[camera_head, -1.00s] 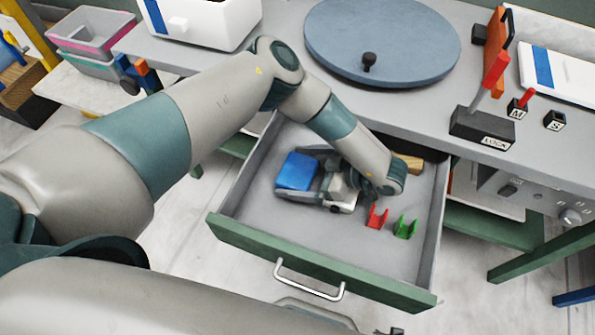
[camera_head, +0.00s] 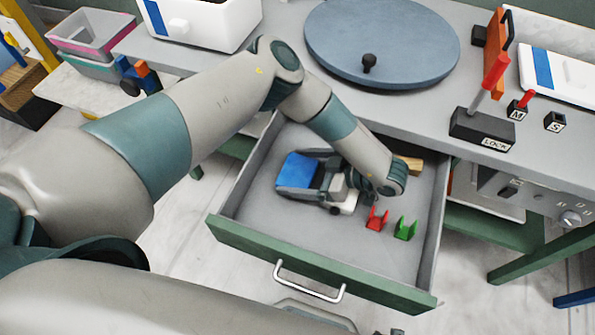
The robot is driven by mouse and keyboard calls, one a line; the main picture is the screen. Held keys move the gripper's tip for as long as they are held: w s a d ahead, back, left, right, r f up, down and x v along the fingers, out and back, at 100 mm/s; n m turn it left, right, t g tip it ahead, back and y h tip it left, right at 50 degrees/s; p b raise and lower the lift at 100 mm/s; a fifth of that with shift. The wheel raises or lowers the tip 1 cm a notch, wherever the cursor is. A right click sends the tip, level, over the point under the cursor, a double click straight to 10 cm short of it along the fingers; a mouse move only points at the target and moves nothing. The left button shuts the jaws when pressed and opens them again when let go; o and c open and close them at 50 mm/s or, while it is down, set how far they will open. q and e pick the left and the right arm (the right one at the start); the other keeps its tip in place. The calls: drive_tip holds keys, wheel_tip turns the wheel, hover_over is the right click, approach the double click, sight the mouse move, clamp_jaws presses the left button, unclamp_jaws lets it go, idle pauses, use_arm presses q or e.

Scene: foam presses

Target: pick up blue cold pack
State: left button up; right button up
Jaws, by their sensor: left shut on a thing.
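The blue cold pack (camera_head: 298,168) is in the left part of the open drawer (camera_head: 255,222). My left gripper (camera_head: 297,174) reaches into the drawer from the right and is shut on the blue cold pack, with its fingers along the pack's two sides. I cannot tell whether the pack still touches the drawer floor. My right gripper is not clearly visible.
A red clip (camera_head: 377,219) and a green clip (camera_head: 405,228) lie in the drawer, right of my gripper. A wooden block (camera_head: 410,164) lies further back. A round blue-grey lid (camera_head: 382,40) and a red-handled lock lever (camera_head: 485,115) are on the bench above.

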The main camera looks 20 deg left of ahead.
sight(298, 170)
use_arm(q)
drive_tip(key=shift+r, duration=0.7)
wheel_tip(298, 170, up, 2)
drive_tip(key=shift+w+r, duration=0.1)
drive_tip(key=shift+r, duration=0.1)
drive_tip(key=s+d+r, duration=0.2)
drive_tip(key=s+r, duration=0.1)
drive_tip(key=s, duration=0.2)
drive_tip(key=s+d+r+b, duration=0.1)
drive_tip(key=s+d+r, duration=0.2)
drive_tip(key=s+r, duration=0.1)
drive_tip(key=shift+s, duration=0.85)
use_arm(e)
drive_tip(key=shift+w+r, duration=0.2)
drive_tip(key=shift+r, duration=0.55)
use_arm(q)
drive_tip(key=shift+d, duration=0.1)
